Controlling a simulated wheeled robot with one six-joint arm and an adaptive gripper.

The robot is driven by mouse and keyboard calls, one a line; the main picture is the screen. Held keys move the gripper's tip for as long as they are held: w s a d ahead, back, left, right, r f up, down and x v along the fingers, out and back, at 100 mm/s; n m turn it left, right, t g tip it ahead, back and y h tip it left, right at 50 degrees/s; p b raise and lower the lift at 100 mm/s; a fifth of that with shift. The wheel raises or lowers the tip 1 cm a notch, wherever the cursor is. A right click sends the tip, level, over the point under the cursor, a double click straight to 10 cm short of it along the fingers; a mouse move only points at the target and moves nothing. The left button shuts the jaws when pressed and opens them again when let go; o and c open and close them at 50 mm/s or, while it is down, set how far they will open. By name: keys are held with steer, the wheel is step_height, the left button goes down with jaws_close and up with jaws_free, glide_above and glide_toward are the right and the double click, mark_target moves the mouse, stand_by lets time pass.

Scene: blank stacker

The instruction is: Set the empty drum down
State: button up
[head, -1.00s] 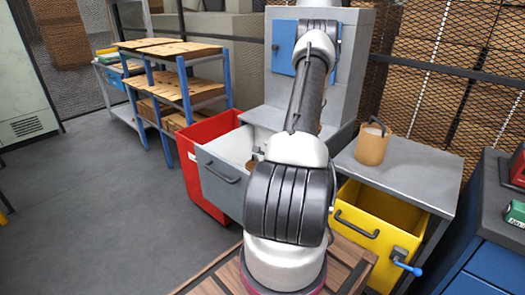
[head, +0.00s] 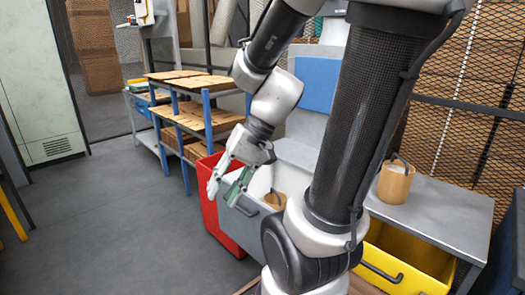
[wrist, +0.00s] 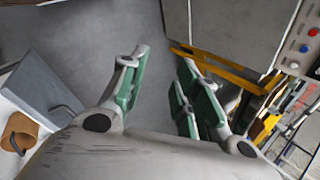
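Two brown drums with dark handles show. One drum (head: 395,182) stands upright on the grey bench top at the right; its top looks pale. The other drum (head: 275,200) sits inside the pulled-out grey drawer (head: 240,214) and is partly hidden by the drawer front; it also shows at the left edge of the wrist view (wrist: 20,131). I cannot tell from these views which drum is empty. My gripper (head: 223,192) hangs left of the drawer, apart from both drums. In the wrist view its green-padded fingers (wrist: 160,75) are spread, with only floor between them.
A red bin (head: 210,212) stands beside the grey drawer. A yellow drawer (head: 402,260) is open under the grey bench (head: 450,205). A blue-framed rack (head: 207,122) with boards stands behind. The floor (head: 110,220) at the left is clear.

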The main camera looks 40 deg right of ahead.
steer(key=s+d+r+n+t+h, duration=0.2)
steer(key=d+r+n+h, duration=0.3)
steer(key=d, duration=0.4)
step_height(320, 180, up, 2)
steer(key=shift+r+t+h, duration=0.1)
steer(key=shift+t+h, duration=0.3)
steer(key=shift+h, duration=0.3)
